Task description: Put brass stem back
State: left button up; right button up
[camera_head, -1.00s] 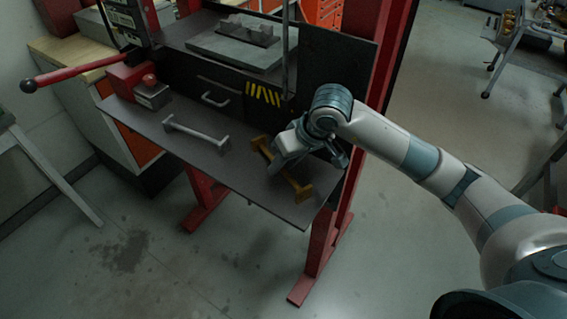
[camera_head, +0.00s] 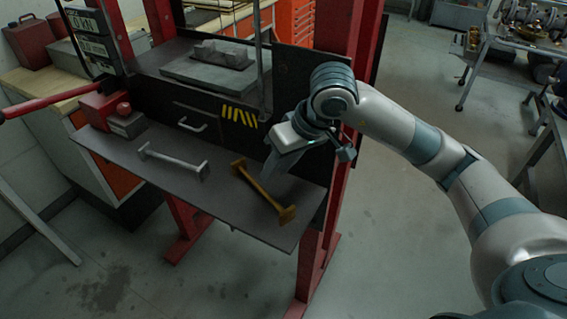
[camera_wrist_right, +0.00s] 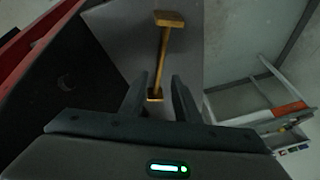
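The brass stem (camera_head: 262,190), a yellow-brown bar with a block at each end, lies on the dark shelf (camera_head: 225,206) near its right end. My right gripper (camera_head: 272,172) is just above and to the right of the stem, apart from it. In the right wrist view the gripper (camera_wrist_right: 158,92) is open, with a gap between its fingers. The stem (camera_wrist_right: 163,50) shows beyond them, its near block seen through the gap. My left gripper is not in view. No gate valve can be made out.
A silver bar (camera_head: 173,162) of like shape lies left of the stem. A red and grey block (camera_head: 113,113) stands at the shelf's left. Red posts (camera_head: 338,195) frame the right side. A grey plate (camera_head: 217,66) sits above the drawer. The shelf's front middle is clear.

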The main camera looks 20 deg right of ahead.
jog(key=shift+b+v, duration=0.3)
jog(key=shift+v, duration=1.4)
